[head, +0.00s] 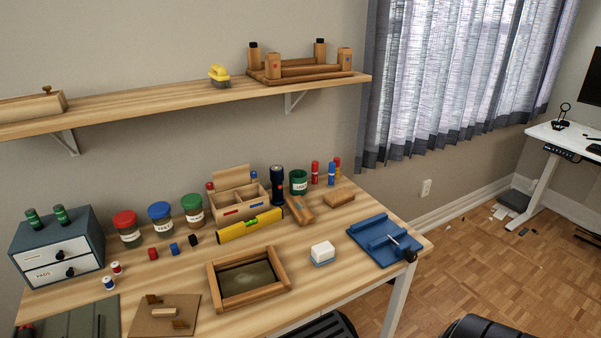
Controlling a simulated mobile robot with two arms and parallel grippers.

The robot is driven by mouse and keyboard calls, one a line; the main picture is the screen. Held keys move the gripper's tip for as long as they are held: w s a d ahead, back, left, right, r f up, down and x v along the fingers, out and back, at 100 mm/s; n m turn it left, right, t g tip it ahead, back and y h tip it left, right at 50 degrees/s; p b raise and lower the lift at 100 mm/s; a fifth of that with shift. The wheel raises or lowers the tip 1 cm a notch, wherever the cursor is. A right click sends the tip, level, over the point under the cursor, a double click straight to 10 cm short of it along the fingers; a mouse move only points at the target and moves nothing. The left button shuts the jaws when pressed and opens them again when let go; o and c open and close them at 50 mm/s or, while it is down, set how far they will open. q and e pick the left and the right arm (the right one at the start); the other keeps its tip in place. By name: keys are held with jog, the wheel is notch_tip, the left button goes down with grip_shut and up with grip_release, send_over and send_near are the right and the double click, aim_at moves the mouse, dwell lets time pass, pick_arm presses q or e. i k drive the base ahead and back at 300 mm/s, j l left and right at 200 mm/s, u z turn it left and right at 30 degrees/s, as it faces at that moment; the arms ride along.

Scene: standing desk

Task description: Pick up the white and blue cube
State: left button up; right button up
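The white and blue cube (322,252) sits on the wooden desk (335,218), right of centre and near the front edge. Its upper part is white and a blue band shows along its bottom. It stands apart from the things around it, with nothing on top. Neither of my grippers shows in the head view.
A wooden framed tray (282,286) lies left of the cube and a blue fixture with a black-knobbed handle (373,242) lies right. A yellow level (249,225), a wooden organiser (231,204) and wooden blocks (340,198) stand behind. A shelf (190,97) hangs above.

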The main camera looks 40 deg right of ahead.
aim_at(322, 254)
jog(key=z, duration=1.55)
jog(key=i+l+u, duration=0.1)
jog(key=i+l, duration=0.05)
jog(key=l, duration=0.1)
